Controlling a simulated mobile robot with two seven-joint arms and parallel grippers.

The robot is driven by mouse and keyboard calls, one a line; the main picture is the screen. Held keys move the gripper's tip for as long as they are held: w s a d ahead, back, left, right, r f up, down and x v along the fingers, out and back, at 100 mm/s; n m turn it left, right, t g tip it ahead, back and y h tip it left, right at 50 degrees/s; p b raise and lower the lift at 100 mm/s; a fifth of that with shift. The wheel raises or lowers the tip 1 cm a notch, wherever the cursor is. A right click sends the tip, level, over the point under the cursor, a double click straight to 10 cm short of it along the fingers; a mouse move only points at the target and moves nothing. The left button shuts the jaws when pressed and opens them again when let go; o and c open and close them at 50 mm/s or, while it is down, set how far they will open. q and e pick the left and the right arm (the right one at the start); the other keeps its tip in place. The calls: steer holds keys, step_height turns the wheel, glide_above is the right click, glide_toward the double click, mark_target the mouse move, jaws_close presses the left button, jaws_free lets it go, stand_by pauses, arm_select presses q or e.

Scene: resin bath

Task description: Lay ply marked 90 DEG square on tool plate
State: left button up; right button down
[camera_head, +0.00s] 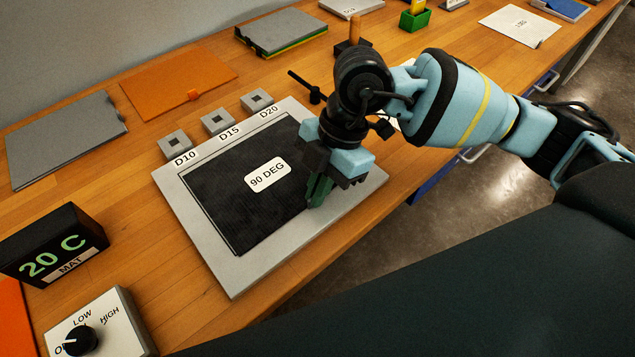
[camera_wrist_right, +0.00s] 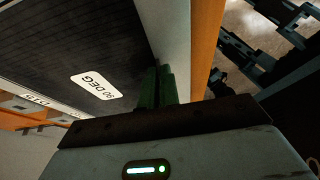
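The black ply with the white 90 DEG label (camera_head: 267,175) lies flat on the grey tool plate (camera_head: 268,271). A thin dark outline shows just beyond its left and near edges, and its sides run nearly parallel to the plate's. In the right wrist view the ply (camera_wrist_right: 50,55) lies left of the fingers. My right gripper (camera_head: 319,192) is at the ply's right edge, low over the plate. Its green fingers (camera_wrist_right: 160,87) are together; I cannot tell whether they pinch the ply's edge. The wrist hides the ply's far right corner. My left gripper is not in view.
Blocks marked D10 (camera_head: 175,145), D15 (camera_head: 216,122) and D20 (camera_head: 257,100) stand along the plate's far edge. A 20 C display (camera_head: 52,245) and a knob box (camera_head: 112,325) stand left. Grey (camera_head: 65,140) and orange (camera_head: 180,80) sheets lie behind.

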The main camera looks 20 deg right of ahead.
steer(key=shift+f, duration=0.2)
steer(key=c, duration=1.6)
jaws_free()
steer(key=shift+o, duration=0.2)
steer(key=shift+r, duration=0.1)
